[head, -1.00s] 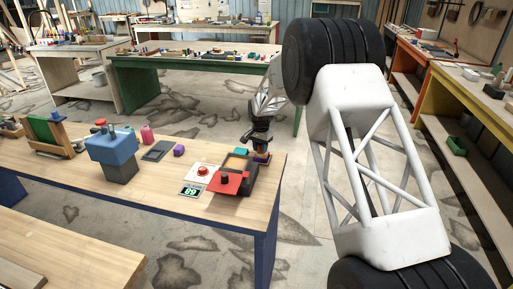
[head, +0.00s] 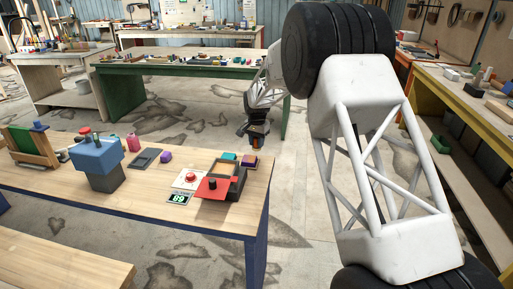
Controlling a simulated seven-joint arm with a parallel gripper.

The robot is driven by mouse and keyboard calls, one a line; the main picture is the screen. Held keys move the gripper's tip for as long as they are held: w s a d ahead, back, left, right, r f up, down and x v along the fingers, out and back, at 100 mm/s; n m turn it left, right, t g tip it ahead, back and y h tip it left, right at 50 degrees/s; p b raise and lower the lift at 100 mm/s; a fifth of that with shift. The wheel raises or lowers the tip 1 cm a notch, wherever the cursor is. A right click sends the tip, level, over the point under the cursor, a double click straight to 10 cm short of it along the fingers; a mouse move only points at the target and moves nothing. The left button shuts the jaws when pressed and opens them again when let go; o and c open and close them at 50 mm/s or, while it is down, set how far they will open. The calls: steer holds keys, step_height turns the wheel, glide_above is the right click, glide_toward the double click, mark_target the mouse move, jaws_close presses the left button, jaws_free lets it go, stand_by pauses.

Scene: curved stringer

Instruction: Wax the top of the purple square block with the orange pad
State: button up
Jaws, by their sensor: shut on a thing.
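My gripper (head: 257,141) is beyond the back edge of the near bench, in front of the green bench. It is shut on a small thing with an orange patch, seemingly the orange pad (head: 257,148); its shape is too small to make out. A purple block with an orange-brown side (head: 249,161) is at the bench's back right, below and left of my gripper and apart from it. A second purple block (head: 165,155) sits further left beside a dark tray. I cannot tell from this view which purple block is the square one.
A dark-framed box (head: 236,181) with a red plate (head: 213,188), a teal block (head: 229,156), a red button on a white base (head: 191,178) and a small display (head: 179,199) crowd the bench's right end. A blue-topped stand (head: 97,155) is further left. The front of the bench is clear.

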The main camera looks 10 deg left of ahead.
steer(key=shift+r, duration=1.15)
steer(key=shift+w+a, duration=0.15)
steer(key=shift+a, duration=1.25)
steer(key=shift+f, duration=0.15)
